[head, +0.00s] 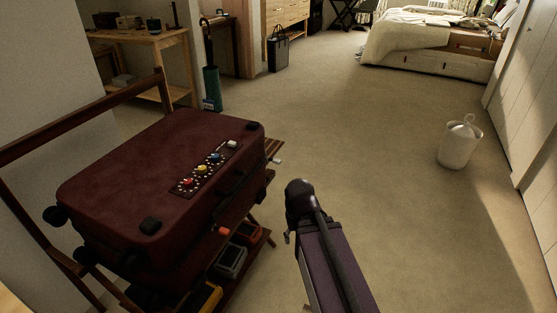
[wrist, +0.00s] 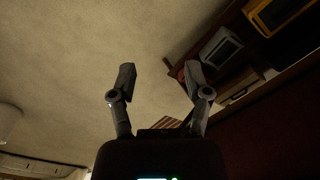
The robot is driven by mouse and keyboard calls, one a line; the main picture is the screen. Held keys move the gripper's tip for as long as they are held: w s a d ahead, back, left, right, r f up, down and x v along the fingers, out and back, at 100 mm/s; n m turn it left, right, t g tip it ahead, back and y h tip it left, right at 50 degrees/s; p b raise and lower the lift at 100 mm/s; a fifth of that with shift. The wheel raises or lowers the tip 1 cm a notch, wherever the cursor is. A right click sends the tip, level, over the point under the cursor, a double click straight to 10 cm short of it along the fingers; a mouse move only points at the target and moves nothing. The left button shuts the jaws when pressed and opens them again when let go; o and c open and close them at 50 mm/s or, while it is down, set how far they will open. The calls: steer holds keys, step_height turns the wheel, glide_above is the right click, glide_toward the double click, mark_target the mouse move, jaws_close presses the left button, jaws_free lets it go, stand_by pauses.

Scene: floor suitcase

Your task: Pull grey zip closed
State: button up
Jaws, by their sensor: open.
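The dark red suitcase (head: 130,165) lies flat and shut-looking on a wooden rack at the left. A dark strip on its top carries small red, yellow, blue and pale grey-white pieces; the grey-white piece (head: 232,144) is at the far end. I cannot tell whether this piece is the grey zip's pull. The suitcase's dark red side also fills the lower right of the wrist view (wrist: 275,145). My gripper (wrist: 160,75) is open and empty, its fingers wide apart. In the head view my arm is right of the suitcase, apart from it; the fingers cannot be made out there.
The wooden rack (head: 85,117) has a lower shelf with several tool-like items, including a grey-white one (head: 231,262) and a yellow one (head: 206,298). A white bin (head: 459,147) stands at the right. The carpet between (head: 360,130) is clear. A bed (head: 425,65) stands far back.

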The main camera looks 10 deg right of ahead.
steer(key=n+t+y+b, duration=1)
steer(key=n+y+b, duration=0.1)
steer(key=y, duration=0.4)
glide_toward(277, 160)
steer(key=v, duration=0.4)
steer(key=shift+a+f, duration=0.15)
steer(key=shift+f, duration=0.1)
steer(key=shift+a, duration=0.15)
steer(key=shift+x, duration=6.75)
